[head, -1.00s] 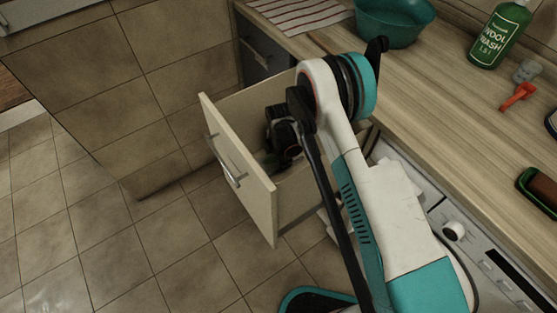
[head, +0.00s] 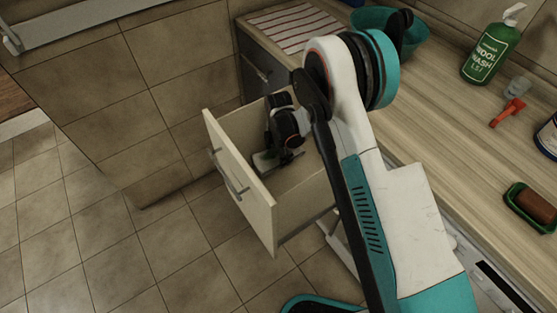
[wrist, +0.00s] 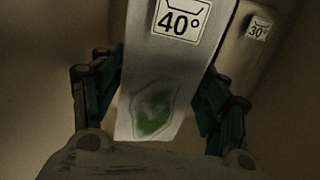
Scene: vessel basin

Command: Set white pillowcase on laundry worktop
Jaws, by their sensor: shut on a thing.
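In the wrist view, a pale, flat white piece (wrist: 165,65) with a "40°" label and a green stain stands between the fingers of my gripper (wrist: 162,85). I take it to be the white pillowcase. My gripper is shut on it, with a finger on either side. In the head view, my gripper (head: 268,160) reaches down inside the open drawer, and my arm partly hides it. The wooden laundry worktop (head: 440,105) runs along the right, above the drawer.
A second piece with a "30°" label (wrist: 259,28) lies close on the right in the wrist view. The drawer front (head: 240,185) stands out over the floor. A striped cloth (head: 295,27), teal basin (head: 412,45), green bottle (head: 490,50), red-handled item (head: 507,113) and soap dish (head: 530,205) occupy the worktop.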

